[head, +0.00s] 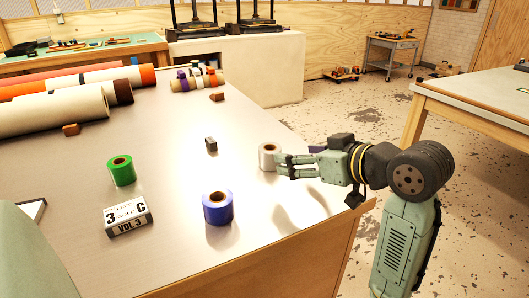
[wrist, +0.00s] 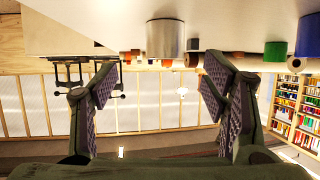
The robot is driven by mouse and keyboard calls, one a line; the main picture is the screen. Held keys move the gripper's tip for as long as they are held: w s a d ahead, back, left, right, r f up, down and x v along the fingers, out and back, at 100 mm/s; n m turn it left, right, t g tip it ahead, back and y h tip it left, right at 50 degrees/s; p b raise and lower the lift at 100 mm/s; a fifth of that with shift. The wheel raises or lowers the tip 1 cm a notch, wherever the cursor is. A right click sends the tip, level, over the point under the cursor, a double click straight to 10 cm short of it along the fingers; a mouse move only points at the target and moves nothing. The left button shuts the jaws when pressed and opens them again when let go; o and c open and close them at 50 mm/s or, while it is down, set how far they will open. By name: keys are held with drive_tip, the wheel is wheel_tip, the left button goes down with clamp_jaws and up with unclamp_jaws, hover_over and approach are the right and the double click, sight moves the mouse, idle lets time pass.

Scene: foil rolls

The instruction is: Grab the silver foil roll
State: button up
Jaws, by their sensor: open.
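The silver foil roll (head: 268,152) stands upright near the right edge of the table. In the wrist view, which is upside down, the silver foil roll (wrist: 165,38) shows at the top, ahead of the jaws and between their lines. My gripper (head: 283,166) reaches in from the right with its fingertips beside the roll, overlapping part of it in the head view. The wrist view shows my gripper (wrist: 157,82) open, with nothing between its fingers. I cannot tell whether a fingertip touches the roll.
A blue roll (head: 217,208) and a green roll (head: 121,170) stand on the table (head: 170,240). A label block (head: 127,216) lies at the front left, and a small dark block (head: 211,144) behind. Long rolls (head: 50,110) lie at the back left. The surface around the silver roll is mostly clear.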

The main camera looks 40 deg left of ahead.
sight(270, 151)
drive_tip(key=x, duration=0.4)
drive_tip(key=shift+s+a+f+p, duration=0.1)
drive_tip(key=shift+s+a+p, duration=0.1)
drive_tip(key=shift+a+p, duration=0.15)
drive_tip(key=shift+p+x, duration=0.9)
drive_tip(key=shift+x, duration=1.8)
drive_tip(key=shift+c, duration=0.4)
drive_tip(key=shift+r, duration=0.25)
drive_tip(key=c, duration=1.3)
